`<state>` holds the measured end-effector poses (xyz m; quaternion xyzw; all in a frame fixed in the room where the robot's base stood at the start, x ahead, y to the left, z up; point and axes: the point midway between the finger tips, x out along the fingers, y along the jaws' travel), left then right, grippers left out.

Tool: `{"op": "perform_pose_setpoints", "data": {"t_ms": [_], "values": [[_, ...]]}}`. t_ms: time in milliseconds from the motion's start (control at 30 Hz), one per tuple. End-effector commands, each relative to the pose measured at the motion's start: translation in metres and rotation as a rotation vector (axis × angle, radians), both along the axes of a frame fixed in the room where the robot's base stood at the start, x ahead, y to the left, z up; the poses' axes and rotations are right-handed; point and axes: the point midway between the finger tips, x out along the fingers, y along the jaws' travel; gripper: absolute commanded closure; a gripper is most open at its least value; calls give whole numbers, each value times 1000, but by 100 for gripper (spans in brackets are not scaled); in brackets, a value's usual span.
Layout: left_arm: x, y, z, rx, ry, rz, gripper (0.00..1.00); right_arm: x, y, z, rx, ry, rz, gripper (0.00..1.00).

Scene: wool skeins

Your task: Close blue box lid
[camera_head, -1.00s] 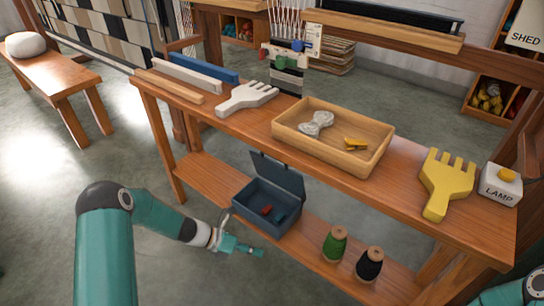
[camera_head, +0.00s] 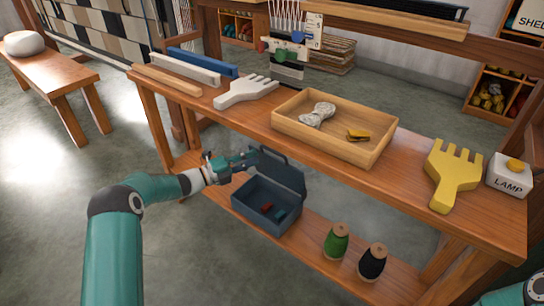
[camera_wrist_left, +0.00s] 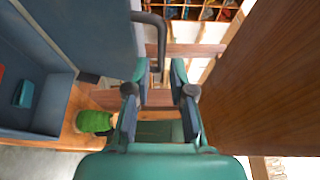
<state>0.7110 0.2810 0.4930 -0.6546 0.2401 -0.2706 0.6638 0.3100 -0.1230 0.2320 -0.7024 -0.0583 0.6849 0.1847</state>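The blue box (camera_head: 240,205) sits on the lower shelf with its lid (camera_head: 282,174) standing open at the back. A small red item and a teal item lie inside the box. My left gripper (camera_head: 250,160) is beside the lid's upper left edge, below the tabletop. In the left wrist view, its two fingers (camera_wrist_left: 158,100) are apart with nothing between them. The lid (camera_wrist_left: 95,35) is left of the fingers there, and its dark handle (camera_wrist_left: 160,35) is just beyond the fingertips. My right gripper is out of view; only part of the right arm shows.
The tabletop (camera_head: 225,112) is above the gripper and shows close on the right in the wrist view. A green spool (camera_head: 336,241) and a black spool (camera_head: 371,263) stand on the lower shelf right of the box. A wooden tray (camera_head: 375,155) is on the tabletop.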

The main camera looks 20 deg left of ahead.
Motion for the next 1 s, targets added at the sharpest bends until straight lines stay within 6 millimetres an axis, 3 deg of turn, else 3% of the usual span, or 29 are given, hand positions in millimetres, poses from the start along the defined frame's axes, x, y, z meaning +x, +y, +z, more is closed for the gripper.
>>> {"op": "perform_pose_setpoints", "data": {"t_ms": [200, 400, 800, 933, 1000], "values": [[32, -31, -2, 1, -2, -4, 77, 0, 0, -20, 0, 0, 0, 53], [49, -45, 1, 2, -1, -1, 77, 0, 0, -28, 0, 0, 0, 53], [54, -50, 3, 2, 0, -2, 77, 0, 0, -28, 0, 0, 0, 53], [54, -50, 2, 2, 0, -2, 99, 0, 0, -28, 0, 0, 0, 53], [54, -50, 2, 2, 0, -2, 100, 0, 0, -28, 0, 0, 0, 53]]}}
